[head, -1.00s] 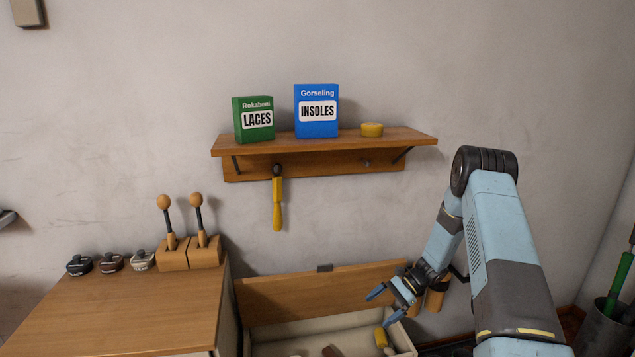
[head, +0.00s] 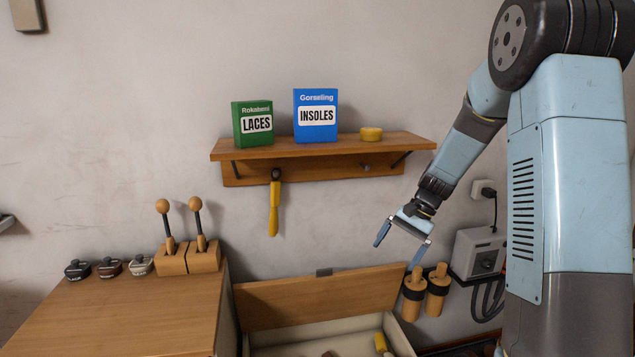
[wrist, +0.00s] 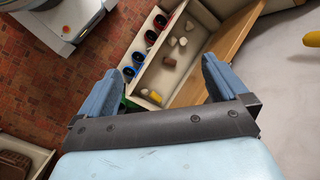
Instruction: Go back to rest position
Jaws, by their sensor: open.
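My gripper (head: 404,246) is open and empty in the head view. It hangs in front of the wall, above the right end of the open tub (head: 402,342) and its raised wooden lid (head: 300,298). In the wrist view my gripper (wrist: 165,85) shows two blue fingers spread apart with nothing between them. Beyond the fingers, the tub (wrist: 200,75) holds several small pale and brown items. A yellow item (head: 380,342) lies inside the tub in the head view.
A yellow-handled tool (head: 274,205) hangs below. Wooden-handled items (head: 413,296) and a grey box (head: 480,253) are right of the lid.

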